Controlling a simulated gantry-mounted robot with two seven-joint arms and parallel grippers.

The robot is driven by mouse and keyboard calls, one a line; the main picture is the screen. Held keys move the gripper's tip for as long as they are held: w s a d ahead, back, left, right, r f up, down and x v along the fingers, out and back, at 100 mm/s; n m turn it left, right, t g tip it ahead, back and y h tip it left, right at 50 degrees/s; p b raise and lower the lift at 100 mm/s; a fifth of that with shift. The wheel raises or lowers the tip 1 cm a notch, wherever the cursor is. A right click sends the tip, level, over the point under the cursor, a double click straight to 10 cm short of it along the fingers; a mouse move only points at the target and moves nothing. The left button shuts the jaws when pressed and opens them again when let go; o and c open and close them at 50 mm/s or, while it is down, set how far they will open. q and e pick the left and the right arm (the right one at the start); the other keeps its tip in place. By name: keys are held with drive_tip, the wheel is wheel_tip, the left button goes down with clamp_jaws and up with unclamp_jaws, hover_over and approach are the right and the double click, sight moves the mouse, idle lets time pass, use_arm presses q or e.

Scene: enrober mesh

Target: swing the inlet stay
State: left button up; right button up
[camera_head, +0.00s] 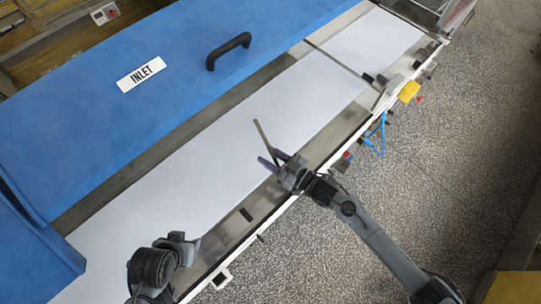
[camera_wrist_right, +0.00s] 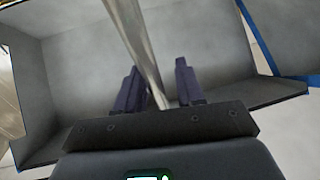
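The stay is a thin, dull metal bar (camera_head: 262,135) that stands out at a slant beside my right gripper in the head view. In the right wrist view the bar (camera_wrist_right: 133,40) runs down from the top edge to between the two fingers. My right gripper (camera_head: 272,160) is over the near edge of the white bed. Its fingers (camera_wrist_right: 160,88) are apart, with the bar between them and a gap showing on the right finger's side. My left gripper (camera_head: 190,247) is at the lower left over the bed, and its finger opening is not clear.
The blue lid (camera_head: 180,75) carries an INLET label (camera_head: 141,74) and a black handle (camera_head: 228,51). A long white surface (camera_head: 200,165) lies in front of it. A yellow block (camera_head: 409,91) and blue tubing (camera_head: 375,136) sit along the near rail. Speckled floor (camera_head: 440,170) is open at right.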

clamp_jaws()
idle(0.3)
drive_tip(key=w+d+f+m+t+b, duration=0.1)
drive_tip(key=w+d+f+m+b, duration=0.1)
drive_tip(key=w+d+m, duration=0.3)
drive_tip(key=shift+w+d+m, duration=0.35)
drive_tip(key=shift+d+m, duration=0.6)
drive_tip(key=shift+m, duration=0.25)
